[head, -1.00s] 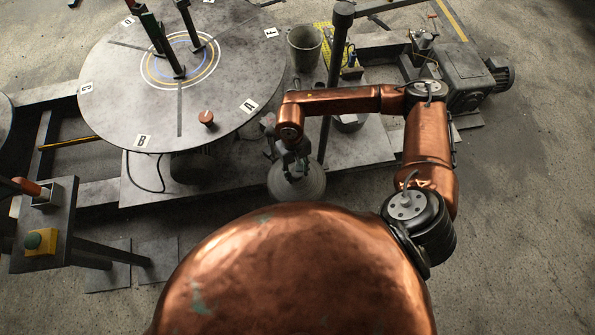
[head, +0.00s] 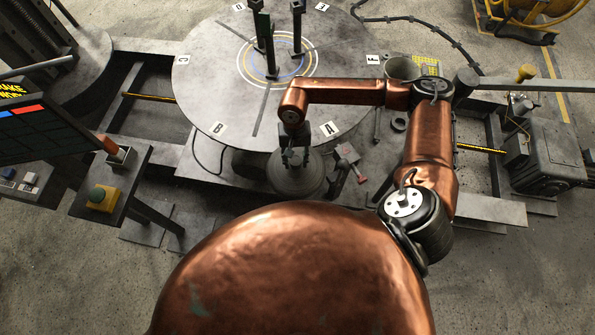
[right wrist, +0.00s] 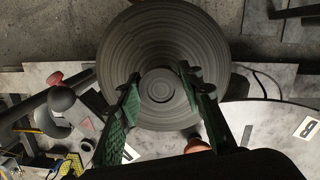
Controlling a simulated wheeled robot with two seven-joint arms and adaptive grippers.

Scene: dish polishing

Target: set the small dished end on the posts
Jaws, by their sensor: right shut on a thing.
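The small dished end (head: 296,181) is a round grey piece, seen in the head view in front of the round table, just beyond my copper body. My right gripper (head: 297,157) is shut on it from above. In the right wrist view the green-padded fingers stand on either side of the ringed dished end's central boss (right wrist: 158,86). The posts, including a dark green one (head: 264,42) and a dark one (head: 298,32), stand upright inside the painted rings on the table. The held piece is apart from them. My left gripper is out of view.
The round table (head: 205,90) carries letter tags around its rim. A bucket (head: 402,69) stands at its right edge. A control stand with a yellow button box (head: 103,199) and a screen (head: 40,120) is at left. A motor unit (head: 545,155) is at right.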

